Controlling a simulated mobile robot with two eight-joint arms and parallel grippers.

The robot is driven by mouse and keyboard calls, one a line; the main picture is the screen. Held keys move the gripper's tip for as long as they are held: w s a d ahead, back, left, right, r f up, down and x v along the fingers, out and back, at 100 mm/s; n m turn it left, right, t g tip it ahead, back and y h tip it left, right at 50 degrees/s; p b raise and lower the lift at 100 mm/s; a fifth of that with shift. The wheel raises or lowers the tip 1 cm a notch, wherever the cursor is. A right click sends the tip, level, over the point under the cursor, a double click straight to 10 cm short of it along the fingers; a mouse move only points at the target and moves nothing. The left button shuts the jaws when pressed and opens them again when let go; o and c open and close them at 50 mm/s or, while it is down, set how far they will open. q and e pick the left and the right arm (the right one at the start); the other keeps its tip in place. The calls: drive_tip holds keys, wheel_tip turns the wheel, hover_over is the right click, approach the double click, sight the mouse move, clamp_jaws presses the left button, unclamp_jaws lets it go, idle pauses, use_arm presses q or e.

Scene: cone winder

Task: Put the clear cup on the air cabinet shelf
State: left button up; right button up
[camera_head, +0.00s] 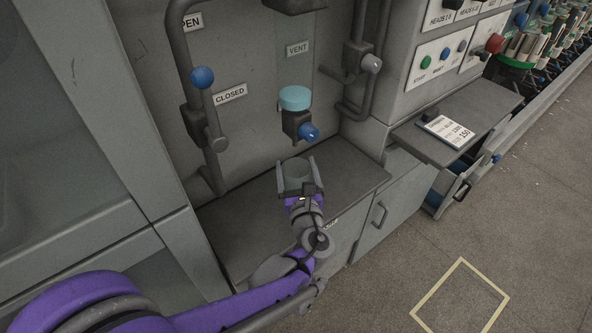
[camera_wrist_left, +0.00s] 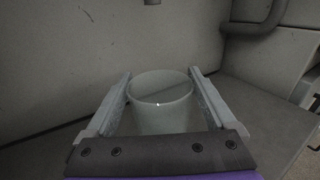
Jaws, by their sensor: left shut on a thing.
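My left gripper (camera_head: 296,168) is over the grey air cabinet shelf (camera_head: 238,232), below the vent. It is shut on the clear cup, its two fingers on opposite sides of it. In the left wrist view the clear cup (camera_wrist_left: 162,115) is a see-through, upright cup with its round rim facing up, between the fingers. In the head view the cup is hard to make out between the fingers. I cannot tell whether its base touches the shelf. My right gripper is not in view.
A blue-knobbed valve with a turquoise-capped bowl (camera_head: 295,99) hangs on the back panel just above the gripper. A pipe with a blue ball handle (camera_head: 202,77) is at left. At right are an open drawer (camera_head: 455,190) and a ledge with a card (camera_head: 446,131).

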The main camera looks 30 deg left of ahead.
use_arm(q)
drive_tip(key=shift+a+f, duration=0.1)
drive_tip(key=shift+f, duration=0.15)
drive_tip(key=o, duration=1.1)
drive_tip(key=shift+c, duration=0.2)
drive_tip(key=shift+r, duration=0.1)
drive_tip(key=shift+s+d, duration=0.15)
drive_tip(key=shift+d, duration=0.05)
drive_tip(key=p+v, duration=0.1)
drive_tip(key=v, duration=1)
drive_tip(key=shift+s+d, duration=0.1)
drive_tip(key=shift+s, duration=0.15)
